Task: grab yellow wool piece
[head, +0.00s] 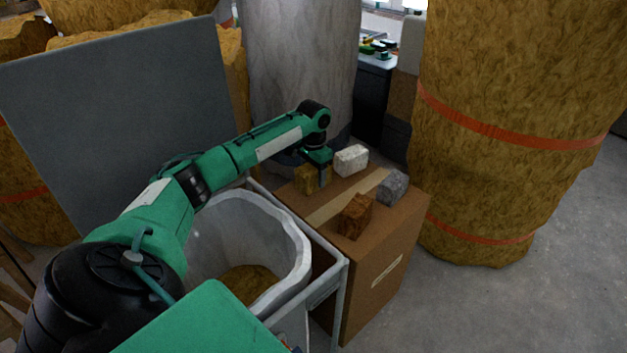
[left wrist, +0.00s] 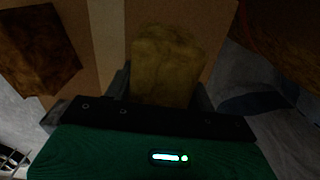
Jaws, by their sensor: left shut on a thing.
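The yellow wool piece (head: 308,178) is at the back left of the cardboard box top, partly hidden behind my left gripper (head: 322,180). In the left wrist view the yellow wool piece (left wrist: 168,62) stands between the two fingers of the left gripper (left wrist: 163,98), which is shut on it. Whether the piece still touches the box top I cannot tell. My right gripper is not in view.
The cardboard box (head: 375,268) also bears a white piece (head: 351,160), a grey piece (head: 392,188) and a brown piece (head: 356,216). A lined bin (head: 290,232) stands left of it. Large wool rolls (head: 510,130) stand right; a grey panel (head: 125,110) stands left.

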